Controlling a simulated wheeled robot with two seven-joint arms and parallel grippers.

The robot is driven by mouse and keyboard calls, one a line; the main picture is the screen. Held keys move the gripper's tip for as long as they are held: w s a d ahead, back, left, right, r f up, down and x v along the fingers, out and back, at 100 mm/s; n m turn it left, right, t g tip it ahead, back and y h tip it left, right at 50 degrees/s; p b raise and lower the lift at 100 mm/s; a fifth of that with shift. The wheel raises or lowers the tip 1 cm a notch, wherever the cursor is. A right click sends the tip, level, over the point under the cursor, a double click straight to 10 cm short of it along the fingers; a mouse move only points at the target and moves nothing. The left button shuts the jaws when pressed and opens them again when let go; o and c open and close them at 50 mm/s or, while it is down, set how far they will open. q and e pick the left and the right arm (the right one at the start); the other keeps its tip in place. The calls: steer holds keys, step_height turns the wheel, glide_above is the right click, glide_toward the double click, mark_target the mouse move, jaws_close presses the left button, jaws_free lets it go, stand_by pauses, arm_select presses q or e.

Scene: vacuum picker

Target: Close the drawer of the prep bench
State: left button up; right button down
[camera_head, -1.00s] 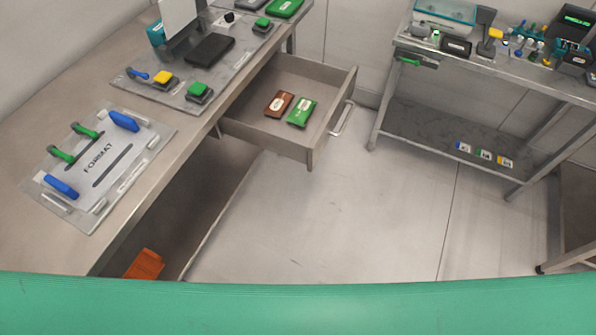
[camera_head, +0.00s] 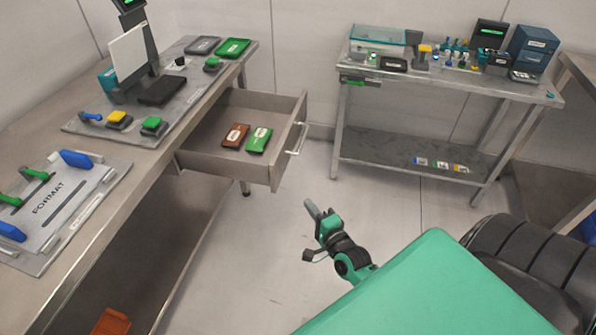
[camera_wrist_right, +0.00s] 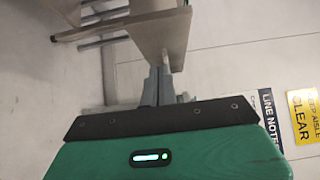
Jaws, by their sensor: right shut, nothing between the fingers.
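The prep bench (camera_head: 100,225) runs along the left of the head view. Its grey drawer (camera_head: 254,98) is pulled open over the floor, with a bar handle (camera_head: 298,138) on its front. A brown packet (camera_head: 235,135) and a green packet (camera_head: 258,140) lie inside. My right gripper (camera_head: 315,209) is shut and empty, below and to the right of the drawer front in the head view. In the right wrist view, its fingers (camera_wrist_right: 157,78) overlap the lower end of a grey-brown panel (camera_wrist_right: 160,35), probably the drawer's; contact cannot be told. My left gripper is not in view.
On the bench stand a fixture plate marked FORMAT (camera_head: 70,210), a scale-like device (camera_head: 160,90) and coloured blocks. A second table (camera_head: 450,85) with small tools stands at the back right. An orange bin (camera_head: 111,322) sits under the bench. Floor before the drawer is clear.

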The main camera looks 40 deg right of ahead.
glide_toward(277, 177)
steer(key=w+d, duration=0.2)
steer(key=d, duration=0.1)
steer(key=w+a, duration=0.1)
steer(key=w, duration=0.2)
steer(key=shift+a+r+p, duration=0.1)
steer(key=shift+a+p, duration=0.25)
steer(key=shift+w+a, duration=0.35)
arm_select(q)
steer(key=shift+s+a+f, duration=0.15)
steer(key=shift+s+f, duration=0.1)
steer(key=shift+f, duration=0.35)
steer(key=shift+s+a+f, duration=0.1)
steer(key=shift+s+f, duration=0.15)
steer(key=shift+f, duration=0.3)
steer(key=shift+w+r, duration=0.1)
